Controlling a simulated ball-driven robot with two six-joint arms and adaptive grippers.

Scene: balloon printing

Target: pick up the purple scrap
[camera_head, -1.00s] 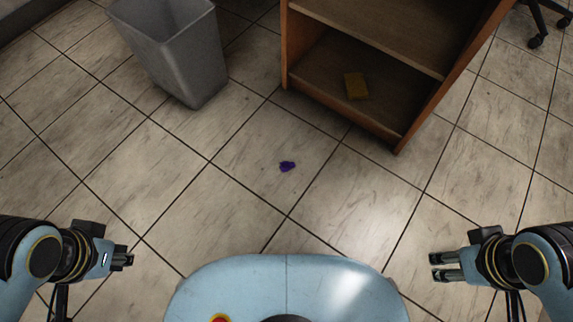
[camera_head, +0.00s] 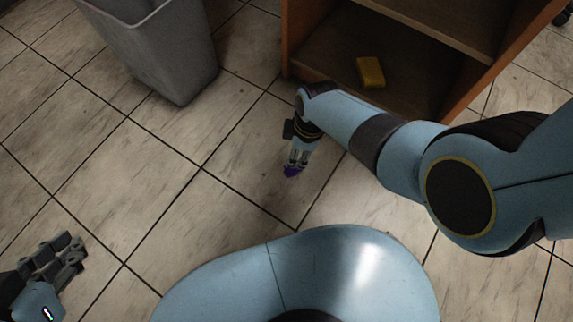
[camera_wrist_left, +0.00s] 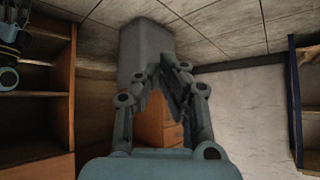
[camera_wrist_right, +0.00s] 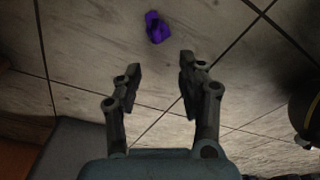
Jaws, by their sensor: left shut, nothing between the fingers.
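The purple scrap (camera_head: 292,172) lies on the tiled floor, at the tips of my right gripper (camera_head: 298,163) in the head view. The right wrist view shows the crumpled scrap (camera_wrist_right: 156,27) just beyond the fingertips, with floor around it. My right gripper (camera_wrist_right: 160,72) is open, with nothing between its fingers. My left gripper (camera_head: 72,250) is shut and empty, off at the lower left, far from the scrap.
A grey bin (camera_head: 160,55) stands at the upper left. A wooden shelf unit (camera_head: 440,45) is at the upper right, close behind my right arm, with a yellow block (camera_head: 370,72) on its lower board. Floor left of the scrap is clear.

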